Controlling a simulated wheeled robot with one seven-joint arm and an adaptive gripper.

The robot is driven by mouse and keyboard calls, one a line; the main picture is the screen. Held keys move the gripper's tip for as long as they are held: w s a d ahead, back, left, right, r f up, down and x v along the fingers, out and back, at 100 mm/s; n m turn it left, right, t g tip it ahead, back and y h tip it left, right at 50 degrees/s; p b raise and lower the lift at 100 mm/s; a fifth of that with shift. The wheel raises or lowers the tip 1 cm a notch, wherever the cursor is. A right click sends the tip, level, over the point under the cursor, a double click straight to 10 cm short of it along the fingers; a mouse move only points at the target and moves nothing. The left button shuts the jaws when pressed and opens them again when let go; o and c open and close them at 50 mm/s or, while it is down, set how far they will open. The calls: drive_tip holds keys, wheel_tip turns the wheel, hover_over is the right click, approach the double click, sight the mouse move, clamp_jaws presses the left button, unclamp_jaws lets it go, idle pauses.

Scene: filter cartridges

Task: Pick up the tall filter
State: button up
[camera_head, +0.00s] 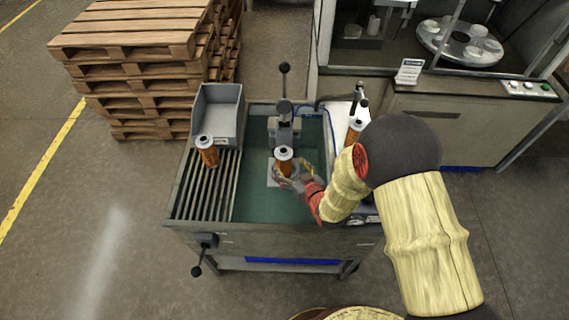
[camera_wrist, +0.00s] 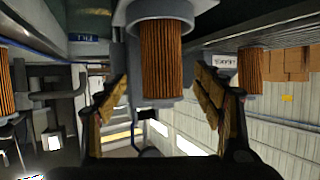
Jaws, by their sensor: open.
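An orange pleated filter (camera_head: 284,166) with a pale cap stands upright on a light square plate (camera_head: 272,179) in front of the lever press. It fills the middle of the wrist view (camera_wrist: 162,62), where things appear upside down. My gripper (camera_head: 293,174) is open, with one finger on each side of this filter; gaps show between fingers and filter in the wrist view (camera_wrist: 163,92). A second filter (camera_head: 208,155) stands on the slatted rack at left. A third (camera_head: 353,134) stands at right, partly behind my arm. Their heights are hard to compare from above.
The lever press (camera_head: 285,128) rises just behind the middle filter. A grey bin (camera_head: 217,112) sits at the back left beside the slatted rack (camera_head: 205,190). The green bench top (camera_head: 255,200) is clear in front. Pallets (camera_head: 140,75) are stacked at the left.

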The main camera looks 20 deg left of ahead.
drive_tip(key=b+x, duration=0.1)
drive_tip(key=x, duration=0.4)
drive_tip(key=shift+w+a+f, duration=0.1)
drive_tip(key=shift+w+a, duration=0.1)
drive_tip(key=shift+a, duration=0.05)
drive_tip(key=c, duration=0.3)
drive_tip(key=c, duration=1.1)
